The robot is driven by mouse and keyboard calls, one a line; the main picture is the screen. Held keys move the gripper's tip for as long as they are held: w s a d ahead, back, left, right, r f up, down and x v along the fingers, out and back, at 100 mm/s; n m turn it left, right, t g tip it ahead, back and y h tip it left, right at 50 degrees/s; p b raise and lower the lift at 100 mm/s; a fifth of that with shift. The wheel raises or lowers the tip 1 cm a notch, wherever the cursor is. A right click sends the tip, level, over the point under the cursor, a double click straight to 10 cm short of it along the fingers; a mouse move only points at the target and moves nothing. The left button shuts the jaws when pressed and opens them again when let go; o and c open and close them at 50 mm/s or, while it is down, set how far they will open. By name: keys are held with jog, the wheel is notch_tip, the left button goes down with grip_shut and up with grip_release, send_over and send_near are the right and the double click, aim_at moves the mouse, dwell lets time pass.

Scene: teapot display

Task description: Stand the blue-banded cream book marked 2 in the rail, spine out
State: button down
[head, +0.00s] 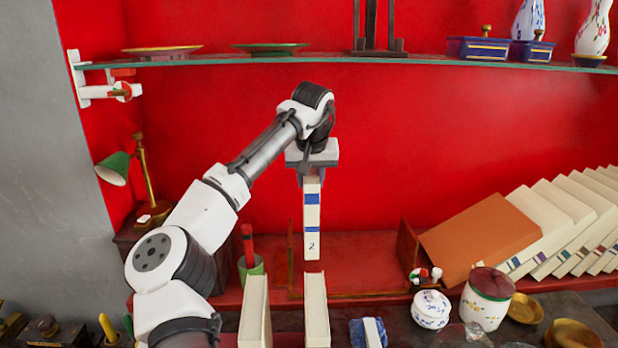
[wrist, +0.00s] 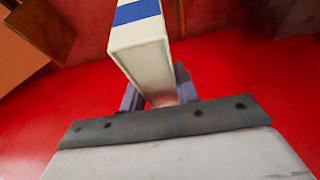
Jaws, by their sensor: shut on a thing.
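The cream book marked 2 (head: 312,219), with blue bands on its spine, hangs upright from my gripper (head: 312,178) in the head view. The gripper is shut on its top end, and the spine with the number faces the camera. The book (wrist: 143,45) also shows in the wrist view between the fingers (wrist: 158,90), with one blue band in sight. The rail (head: 355,294) is a low wooden frame on the red shelf, with an upright end panel at its right. The book's lower end shows in front of or above the rail; I cannot tell its exact height.
Two cream books (head: 317,310) stand upright in front. A leaning row of books with an orange one (head: 480,236) fills the right. A lidded jar (head: 487,298), a green cup (head: 251,268) and a green lamp (head: 114,168) stand around. A glass shelf (head: 400,58) runs above.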

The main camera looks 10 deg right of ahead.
jog(key=shift+f+b, duration=2.9)
jog(key=shift+f, duration=1.4)
jog(key=c, duration=1)
grip_release()
jog(key=shift+o, duration=0.2)
jog(key=shift+f, duration=0.1)
